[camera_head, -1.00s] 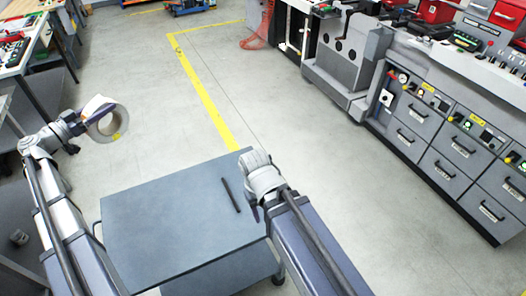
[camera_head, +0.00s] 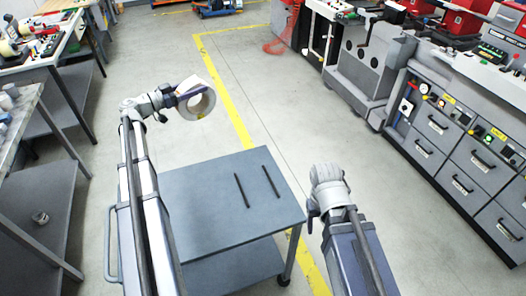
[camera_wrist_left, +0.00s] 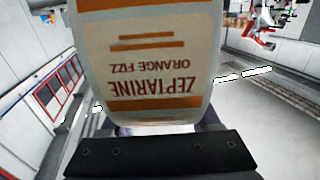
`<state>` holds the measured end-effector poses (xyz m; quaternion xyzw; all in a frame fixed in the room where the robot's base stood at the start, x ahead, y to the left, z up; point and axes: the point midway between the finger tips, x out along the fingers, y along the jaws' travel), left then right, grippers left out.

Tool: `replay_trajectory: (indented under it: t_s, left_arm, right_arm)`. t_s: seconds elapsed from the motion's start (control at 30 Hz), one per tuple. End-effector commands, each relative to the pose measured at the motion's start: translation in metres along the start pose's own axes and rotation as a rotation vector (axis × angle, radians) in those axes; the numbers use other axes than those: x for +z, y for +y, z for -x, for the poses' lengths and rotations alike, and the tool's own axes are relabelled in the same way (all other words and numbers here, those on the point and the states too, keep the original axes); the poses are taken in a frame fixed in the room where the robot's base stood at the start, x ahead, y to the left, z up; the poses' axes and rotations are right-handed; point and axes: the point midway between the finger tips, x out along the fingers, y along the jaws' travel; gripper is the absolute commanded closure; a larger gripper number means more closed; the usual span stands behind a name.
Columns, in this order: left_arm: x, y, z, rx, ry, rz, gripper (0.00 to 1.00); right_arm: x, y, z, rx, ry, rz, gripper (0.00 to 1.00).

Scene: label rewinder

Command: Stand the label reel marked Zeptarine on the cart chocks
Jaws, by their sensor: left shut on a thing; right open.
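My left gripper (camera_head: 184,94) is shut on a white label reel (camera_head: 208,104), held up in the air beyond the cart's far left corner. In the left wrist view the reel's label (camera_wrist_left: 150,65) reads "ZEPTARINE ORANGE FIZZ" upside down, with orange bands. The grey cart (camera_head: 200,220) stands in front of me. Two thin dark chocks, a left one (camera_head: 241,190) and a right one (camera_head: 271,181), lie roughly parallel on its top with nothing on them. My right gripper (camera_head: 326,182) is open and empty, to the right of the cart; its fingertips are mostly hidden.
A grey machine (camera_head: 365,70) with drawers (camera_head: 455,165) runs along the right. Workbenches with tools (camera_head: 35,45) stand on the left, one with a lower shelf (camera_head: 40,210). A yellow floor line (camera_head: 225,90) passes beyond the cart. The floor between is clear.

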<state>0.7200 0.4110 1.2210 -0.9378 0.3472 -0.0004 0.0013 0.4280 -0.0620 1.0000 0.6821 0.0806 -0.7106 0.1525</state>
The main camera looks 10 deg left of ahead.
Motion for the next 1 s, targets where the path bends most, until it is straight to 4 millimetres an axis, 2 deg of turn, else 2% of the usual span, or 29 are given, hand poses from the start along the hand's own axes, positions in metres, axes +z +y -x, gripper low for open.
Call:
replay_trajectory:
  t_s: [0.17, 0.4, 0.6, 0.8, 1.0]
  left_arm:
    - [0.036, 0.028, -0.020, 0.036, 0.002, 0.000, 1.00]
    - [0.107, 0.096, -0.064, 0.127, 0.002, 0.001, 1.00]
    - [0.157, 0.150, -0.092, 0.197, 0.002, 0.001, 1.00]
    - [0.187, 0.187, -0.108, 0.245, 0.002, 0.001, 1.00]
    - [0.198, 0.202, -0.115, 0.266, 0.002, 0.001, 1.00]
  right_arm:
    - [-0.003, -0.004, -0.036, 0.000, 0.000, 0.000, 0.37]
    - [-0.007, -0.010, -0.107, 0.000, 0.000, 0.000, 0.37]
    - [-0.010, -0.015, -0.156, 0.000, 0.000, 0.000, 0.37]
    - [-0.011, -0.018, -0.186, 0.000, 0.000, -0.001, 0.37]
    - [-0.012, -0.019, -0.197, 0.000, 0.000, -0.001, 0.37]
